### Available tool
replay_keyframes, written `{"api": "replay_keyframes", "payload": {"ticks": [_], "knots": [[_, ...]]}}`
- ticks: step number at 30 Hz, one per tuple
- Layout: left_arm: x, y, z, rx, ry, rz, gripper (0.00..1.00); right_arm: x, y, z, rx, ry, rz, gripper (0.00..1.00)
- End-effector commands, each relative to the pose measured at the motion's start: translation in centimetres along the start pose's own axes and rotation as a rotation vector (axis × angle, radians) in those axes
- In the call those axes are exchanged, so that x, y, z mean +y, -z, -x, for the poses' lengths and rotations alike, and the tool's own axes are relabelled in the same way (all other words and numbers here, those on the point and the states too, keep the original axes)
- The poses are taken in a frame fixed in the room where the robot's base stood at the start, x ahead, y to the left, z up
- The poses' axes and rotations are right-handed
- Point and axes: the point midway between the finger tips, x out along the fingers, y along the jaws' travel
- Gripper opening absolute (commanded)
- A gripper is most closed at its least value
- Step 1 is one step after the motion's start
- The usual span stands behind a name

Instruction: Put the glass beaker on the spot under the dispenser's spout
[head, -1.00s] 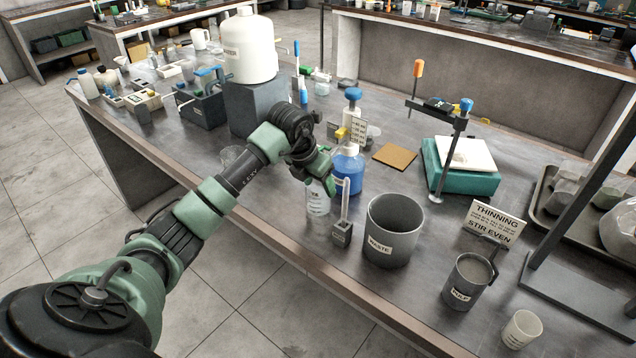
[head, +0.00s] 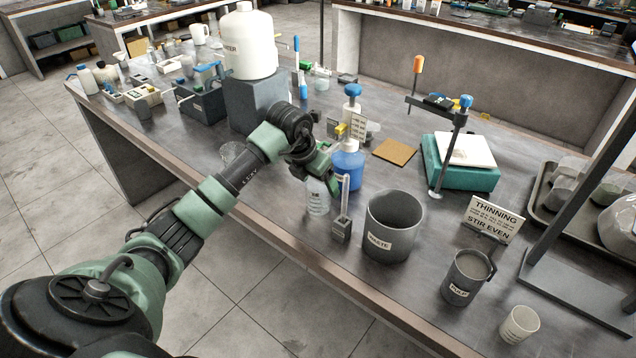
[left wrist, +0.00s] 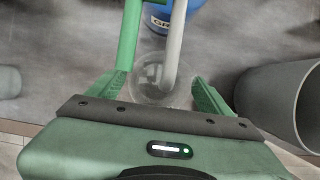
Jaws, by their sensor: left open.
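The clear glass beaker (head: 317,200) stands upright on the bench, left of the small grey block with a pale rod. In the left wrist view its round outline (left wrist: 152,85) lies between my fingers. My left gripper (head: 322,172) is open above and around the beaker's upper part; contact cannot be told. A bottle of blue liquid with a blue-topped pump, seemingly the dispenser (head: 348,165), stands just behind. My right gripper is out of view.
A grey waste bucket (head: 393,222) stands close right of the beaker, with the small block (head: 341,229) between. The pulp mug (head: 467,277) and a small cup (head: 520,324) are further right. A brown square mat (head: 394,152) lies behind. The bench's front edge is near.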

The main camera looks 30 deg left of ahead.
Motion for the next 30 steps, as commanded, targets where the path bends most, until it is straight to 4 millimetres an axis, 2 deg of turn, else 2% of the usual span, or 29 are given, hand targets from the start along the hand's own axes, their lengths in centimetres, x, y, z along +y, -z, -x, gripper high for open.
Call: {"api": "replay_keyframes", "payload": {"ticks": [9,15,21,30], "knots": [[0.2,0.0,6.5,-0.006,-0.006,-0.001,0.80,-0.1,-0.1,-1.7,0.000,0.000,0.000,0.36],[0.1,0.0,9.9,-0.004,-0.003,-0.001,0.80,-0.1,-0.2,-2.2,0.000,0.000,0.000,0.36],[0.0,0.0,11.3,-0.001,-0.002,0.000,0.80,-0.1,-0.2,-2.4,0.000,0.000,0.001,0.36],[0.0,0.0,11.4,0.000,-0.002,0.000,0.80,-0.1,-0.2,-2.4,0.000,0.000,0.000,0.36]]}}
